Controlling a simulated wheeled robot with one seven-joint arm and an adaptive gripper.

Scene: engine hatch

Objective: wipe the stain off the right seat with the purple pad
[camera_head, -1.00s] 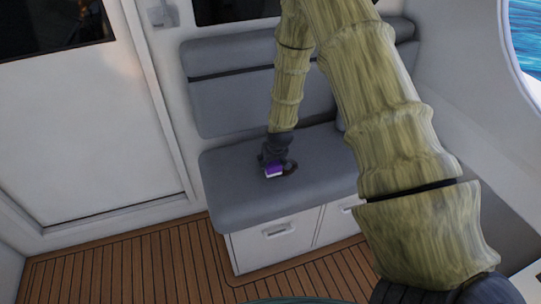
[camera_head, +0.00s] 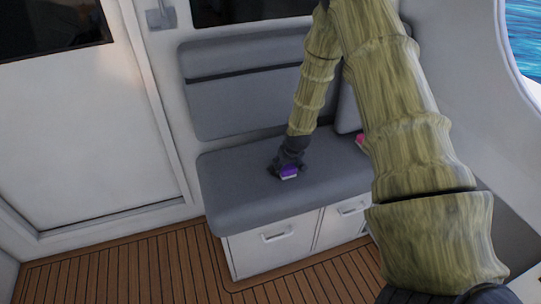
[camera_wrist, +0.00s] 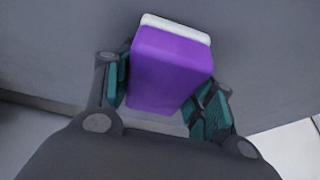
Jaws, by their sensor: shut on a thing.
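My gripper (camera_head: 281,170) is shut on the purple pad (camera_head: 289,173), low over the grey seat cushion (camera_head: 238,190). The pad appears to rest on the seat, but contact is hard to tell. In the wrist view the purple pad (camera_wrist: 172,68) has a white layer along its far side and sits between the two teal-lined fingers of my gripper (camera_wrist: 166,88).
A small pink thing (camera_head: 360,139) lies farther right on the seat, partly behind my arm. The grey backrest (camera_head: 235,105) rises behind the cushion. White drawers (camera_head: 275,238) are below it. A white door (camera_head: 85,140) stands at left. The cushion's left part is clear.

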